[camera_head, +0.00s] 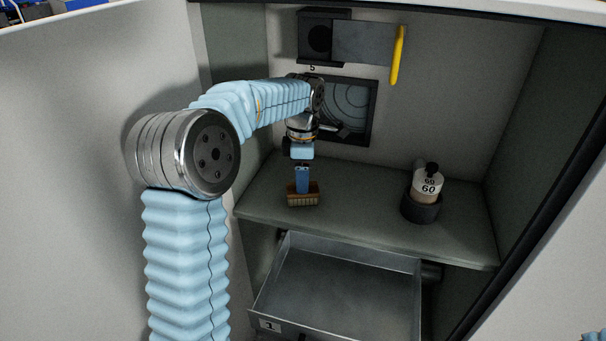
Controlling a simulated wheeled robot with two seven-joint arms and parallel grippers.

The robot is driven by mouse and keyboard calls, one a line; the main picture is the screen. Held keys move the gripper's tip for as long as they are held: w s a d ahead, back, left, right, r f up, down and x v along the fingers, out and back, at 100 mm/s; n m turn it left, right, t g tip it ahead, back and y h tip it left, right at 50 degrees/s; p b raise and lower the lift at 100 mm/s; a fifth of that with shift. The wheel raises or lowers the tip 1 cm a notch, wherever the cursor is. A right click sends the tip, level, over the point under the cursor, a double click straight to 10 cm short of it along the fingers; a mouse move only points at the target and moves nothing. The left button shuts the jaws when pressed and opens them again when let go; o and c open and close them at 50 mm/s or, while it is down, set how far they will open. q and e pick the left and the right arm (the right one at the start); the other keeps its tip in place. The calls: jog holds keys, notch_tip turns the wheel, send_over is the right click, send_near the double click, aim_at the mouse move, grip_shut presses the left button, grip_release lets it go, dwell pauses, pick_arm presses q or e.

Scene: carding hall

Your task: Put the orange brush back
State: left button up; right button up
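The orange-brown brush (303,198) with pale bristles is at the left part of the grey shelf inside the open cabinet. My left gripper (302,180) points down from above, and its blue end meets the top of the brush. I see it from one side only, so I cannot tell whether its fingers are closed on the brush. I cannot tell whether the bristles touch the shelf. My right gripper is out of view.
A dark cup holding a weight-like piece marked 60 (428,184) stands on the shelf (360,210) at right. An open, empty metal drawer (345,290) juts out below.

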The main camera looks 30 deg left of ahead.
pick_arm(q)
notch_tip(320, 180, up, 12)
jog(key=shift+r+p, duration=0.1)
jog(key=shift+p, duration=1.05)
dwell(0.6)
